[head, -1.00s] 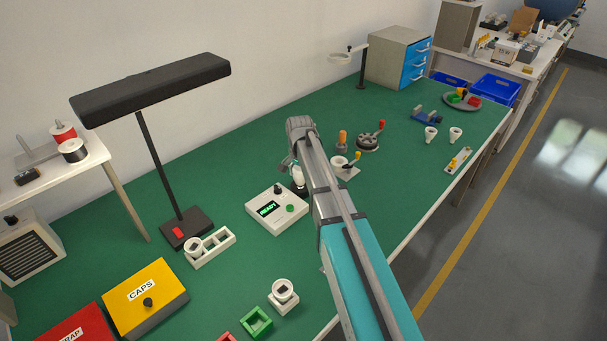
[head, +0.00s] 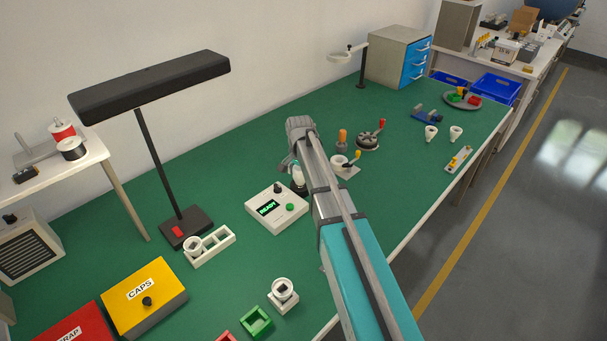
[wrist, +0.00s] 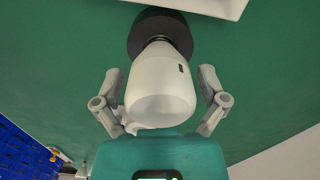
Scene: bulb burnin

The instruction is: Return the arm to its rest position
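My gripper (wrist: 160,90) is open in the wrist view, with one finger on each side of a white bulb (wrist: 160,88). A green gap shows between each fingertip and the bulb. The bulb sits in a round black socket (wrist: 160,22). In the head view my arm reaches over the green bench from the lower right. My gripper (head: 296,152) is bent down beside the tester box, above the bulb (head: 298,173), and my arm partly hides the bulb and socket.
A white tester box (head: 277,207) reading READY stands left of the bulb. A black lamp (head: 150,85), a white rack (head: 210,246), a yellow CAPS box (head: 146,297) and a red box (head: 75,330) are farther left. Behind my arm stand an orange-topped item (head: 342,137) and a dark round fixture (head: 368,139).

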